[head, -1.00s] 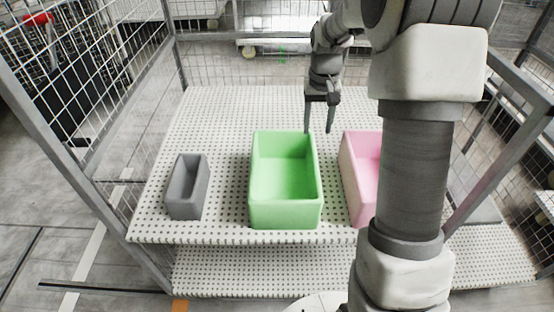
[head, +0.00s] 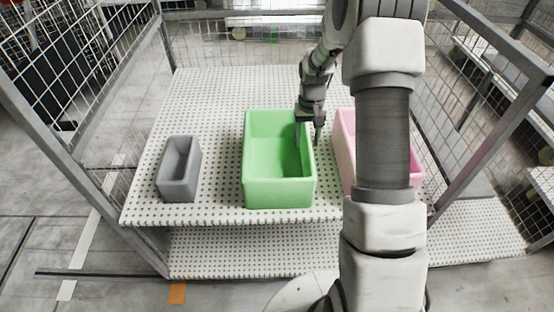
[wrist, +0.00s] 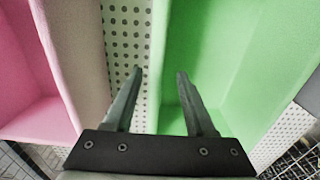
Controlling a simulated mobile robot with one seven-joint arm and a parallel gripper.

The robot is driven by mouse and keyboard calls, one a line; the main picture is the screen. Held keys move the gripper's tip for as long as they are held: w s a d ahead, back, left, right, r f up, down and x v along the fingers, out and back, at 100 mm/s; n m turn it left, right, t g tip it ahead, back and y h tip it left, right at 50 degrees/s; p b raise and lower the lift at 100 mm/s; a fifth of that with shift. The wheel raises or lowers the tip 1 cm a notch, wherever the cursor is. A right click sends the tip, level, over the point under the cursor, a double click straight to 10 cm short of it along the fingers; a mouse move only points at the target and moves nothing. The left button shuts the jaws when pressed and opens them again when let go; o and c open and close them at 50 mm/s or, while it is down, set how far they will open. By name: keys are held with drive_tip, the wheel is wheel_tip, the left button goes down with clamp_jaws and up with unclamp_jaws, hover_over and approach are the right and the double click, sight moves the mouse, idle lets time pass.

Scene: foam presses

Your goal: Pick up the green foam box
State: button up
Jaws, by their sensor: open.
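The green foam box (head: 262,193) is an open-topped tray in the middle of the perforated white shelf. My gripper (head: 308,142) is open at its right wall in the head view, pointing down. One finger is over the inside of the box and the other is on the outer side. In the wrist view, the green box (wrist: 240,75) fills the right side. The gripper's fingers (wrist: 160,72) stand apart with the green wall between them, the left one over the shelf gap. Whether they touch the wall I cannot tell.
A pink foam box (head: 346,150) stands close to the right, partly hidden by my arm; it also shows in the wrist view (wrist: 35,80). A small grey box (head: 178,170) stands to the left. Mesh-walled frame posts flank the shelf (head: 210,95). The shelf behind the boxes is clear.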

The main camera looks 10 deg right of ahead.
drive_tip(key=f, duration=0.5)
drive_tip(key=shift+d+f, duration=0.1)
drive_tip(key=shift+d, duration=0.15)
drive_tip(key=shift+c, duration=0.2)
clamp_jaws()
